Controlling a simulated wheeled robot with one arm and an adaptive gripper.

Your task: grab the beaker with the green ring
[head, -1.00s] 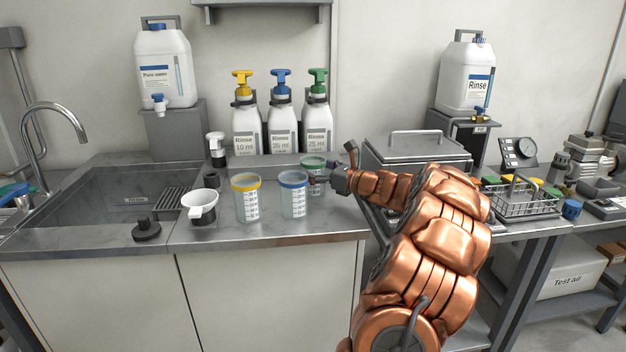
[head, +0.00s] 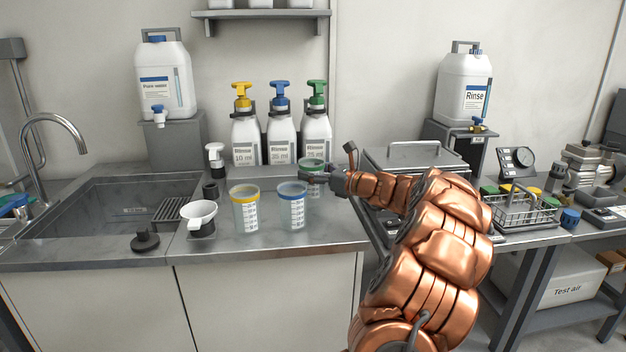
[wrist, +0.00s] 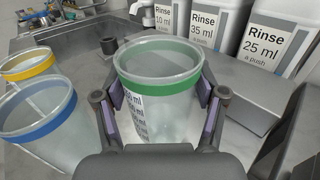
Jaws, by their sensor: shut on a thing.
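The beaker with the green ring (wrist: 158,84) stands upright between the fingers of my gripper (wrist: 162,120) in the wrist view. The fingers' pads press on both its sides, just below and at the green band. In the head view the green-ringed beaker (head: 313,164) is partly hidden behind my gripper (head: 322,178). The beaker with the blue ring (head: 292,207) and the beaker with the yellow ring (head: 245,210) stand to its left on the counter.
Pump bottles (head: 281,138) stand behind the beakers on a grey ledge. A white funnel (head: 199,216) and a sink (head: 120,205) are to the left. A metal case (head: 415,160) and a wire basket (head: 527,211) are to the right.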

